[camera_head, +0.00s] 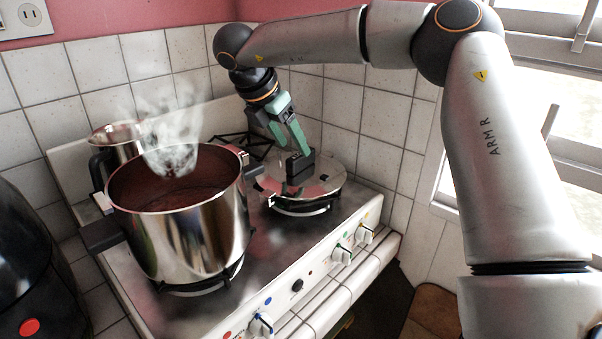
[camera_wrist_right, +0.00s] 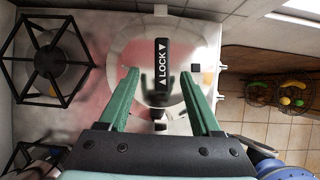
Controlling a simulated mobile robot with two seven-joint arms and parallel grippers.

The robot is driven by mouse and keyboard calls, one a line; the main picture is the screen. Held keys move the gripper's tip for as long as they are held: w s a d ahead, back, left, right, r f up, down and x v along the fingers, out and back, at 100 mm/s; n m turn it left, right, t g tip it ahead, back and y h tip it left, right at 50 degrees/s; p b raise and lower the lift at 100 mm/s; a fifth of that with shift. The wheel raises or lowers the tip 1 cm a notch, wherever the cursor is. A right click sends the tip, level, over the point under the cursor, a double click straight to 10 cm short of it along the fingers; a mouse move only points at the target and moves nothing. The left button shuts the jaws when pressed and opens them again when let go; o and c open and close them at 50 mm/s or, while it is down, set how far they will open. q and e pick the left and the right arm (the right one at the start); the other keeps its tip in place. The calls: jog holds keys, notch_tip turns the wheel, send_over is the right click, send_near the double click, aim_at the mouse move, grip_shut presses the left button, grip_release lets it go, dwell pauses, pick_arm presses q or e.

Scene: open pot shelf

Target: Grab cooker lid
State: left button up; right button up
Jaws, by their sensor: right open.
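The cooker lid (camera_head: 322,176) is a round, shiny metal disc with a black handle (camera_head: 299,167), lying on the right front burner of the stove. In the right wrist view the lid (camera_wrist_right: 135,45) shows from above, its black handle (camera_wrist_right: 162,66) marked LOCK. My right gripper (camera_head: 290,145) has green fingers and reaches down over the lid. In the wrist view the right gripper (camera_wrist_right: 160,74) is open, with its fingers apart on either side of the handle's line. The handle is not gripped. My left gripper is not in view.
A large steel pot (camera_head: 190,225) with reddish contents steams left of the lid. A metal jug (camera_head: 117,140) stands behind it. Stove knobs (camera_head: 342,254) line the front edge. An empty burner grate (camera_wrist_right: 48,62) lies beside the lid. A dark appliance (camera_head: 30,265) stands far left.

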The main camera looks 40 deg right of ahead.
aim_at(301, 167)
jog(key=shift+x, duration=2.6)
jog(key=shift+s+d+r, duration=0.1)
jog(key=shift+s, duration=0.05)
grip_shut()
jog(key=shift+r, duration=0.1)
